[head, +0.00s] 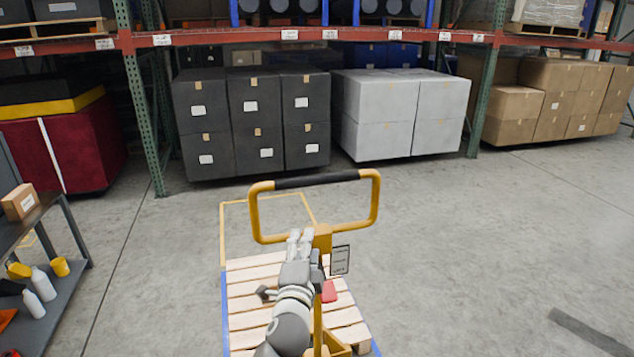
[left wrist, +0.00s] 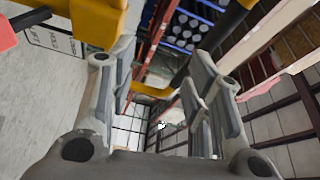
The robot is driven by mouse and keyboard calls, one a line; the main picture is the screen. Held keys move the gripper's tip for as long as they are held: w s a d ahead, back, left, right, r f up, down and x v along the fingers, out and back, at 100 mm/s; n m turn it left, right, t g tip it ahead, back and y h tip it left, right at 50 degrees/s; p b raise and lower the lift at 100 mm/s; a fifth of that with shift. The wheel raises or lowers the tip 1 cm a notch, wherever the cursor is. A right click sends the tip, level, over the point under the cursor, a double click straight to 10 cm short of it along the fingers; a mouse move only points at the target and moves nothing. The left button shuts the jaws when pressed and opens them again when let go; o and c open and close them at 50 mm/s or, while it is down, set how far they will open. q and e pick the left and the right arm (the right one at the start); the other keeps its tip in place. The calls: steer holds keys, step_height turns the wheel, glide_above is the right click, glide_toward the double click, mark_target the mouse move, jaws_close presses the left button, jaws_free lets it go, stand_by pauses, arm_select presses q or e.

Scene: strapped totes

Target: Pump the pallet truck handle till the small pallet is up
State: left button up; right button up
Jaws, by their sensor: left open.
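The yellow pallet truck handle (head: 376,205) is a loop with a black grip (head: 316,180) along its top bar. It stands upright in the middle of the head view. The small wooden pallet (head: 248,318) lies below it, partly hidden by my left arm; its height off the floor is hard to tell. My left gripper (head: 300,236) is open at the lower bar of the loop, below the black grip. In the left wrist view, the left gripper's fingers (left wrist: 160,65) are apart with nothing held, and the grip bar (left wrist: 182,76) crosses beyond them. My right gripper is not in view.
A small placard (head: 340,260) and a red part (head: 329,291) sit by the handle's post. A yellow outline (head: 222,235) marks the floor behind the pallet. Racks with dark boxes (head: 252,125) and grey boxes (head: 403,115) stand behind. A bench (head: 70,275) is at left.

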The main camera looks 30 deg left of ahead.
mark_target(317, 181)
arm_select(q)
steer(key=w+a+r+m+t, duration=0.1)
steer(key=w+r, duration=0.2)
steer(key=w, duration=0.1)
steer(key=w+a+r+m+t+p, duration=0.1)
steer(key=w+a+r, duration=0.1)
steer(key=w+r, duration=0.1)
steer(key=w+a+r+m+p, duration=0.1)
steer(key=w+a+r, duration=0.1)
steer(key=w, duration=0.3)
steer(key=shift+w+r+m+t, duration=0.3)
steer(key=shift+r+m+t, duration=0.1)
steer(key=shift+r, duration=0.15)
steer(key=c, duration=1)
steer(key=shift+r, duration=0.1)
jaws_close()
